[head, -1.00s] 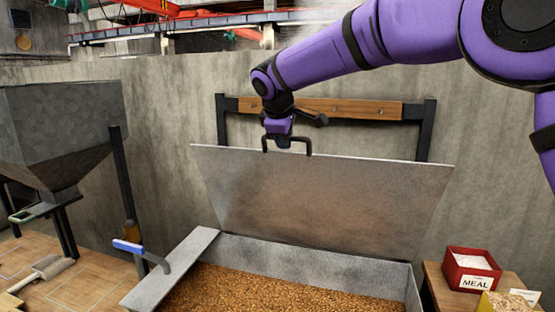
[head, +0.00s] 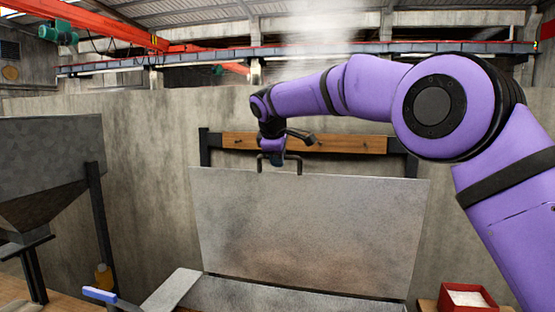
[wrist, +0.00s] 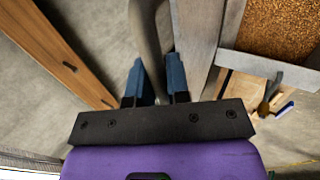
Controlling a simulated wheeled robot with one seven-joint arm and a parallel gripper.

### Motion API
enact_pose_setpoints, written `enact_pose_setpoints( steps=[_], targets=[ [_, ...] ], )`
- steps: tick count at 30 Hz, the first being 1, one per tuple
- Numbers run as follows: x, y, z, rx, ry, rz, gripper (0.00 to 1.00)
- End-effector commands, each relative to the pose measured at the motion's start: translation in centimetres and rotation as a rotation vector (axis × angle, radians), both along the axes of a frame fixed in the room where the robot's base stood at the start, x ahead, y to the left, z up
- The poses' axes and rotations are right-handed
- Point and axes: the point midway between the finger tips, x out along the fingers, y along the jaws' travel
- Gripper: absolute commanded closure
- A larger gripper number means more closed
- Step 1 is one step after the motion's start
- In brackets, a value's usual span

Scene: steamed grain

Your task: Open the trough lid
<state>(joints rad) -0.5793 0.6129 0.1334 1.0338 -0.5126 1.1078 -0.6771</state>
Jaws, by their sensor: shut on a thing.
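The trough lid (head: 310,230) is a grey metal panel standing up steeply at the back of the trough (head: 290,295). Its dark handle (head: 299,164) is on the top edge, and my gripper (head: 277,163) is there, below the wooden rail. In the wrist view, my gripper's two blue fingers (wrist: 155,92) are closed around the grey handle bar (wrist: 146,40). The lid also shows there (wrist: 197,40) as a grey slab seen nearly edge-on. The grain (wrist: 282,25) in the open trough shows beyond it.
A wooden rail (head: 305,142) on dark posts stands behind the lid, against the concrete wall (head: 145,150). A grey hopper (head: 50,165) is at left. A red box (head: 467,298) is at lower right.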

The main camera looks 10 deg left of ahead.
Motion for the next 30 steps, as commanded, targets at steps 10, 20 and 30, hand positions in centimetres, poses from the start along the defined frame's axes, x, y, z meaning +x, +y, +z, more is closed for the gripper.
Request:
enact_pose_setpoints(
  steps=[10,20,30],
  targets=[
    [0.0,0.0,-0.1,-0.001,0.000,-0.001,0.59],
    [-0.6,0.1,0.9,0.001,-0.001,0.001,0.59],
    [-3.9,0.3,6.1,0.002,-0.002,0.001,0.59]
  ],
)
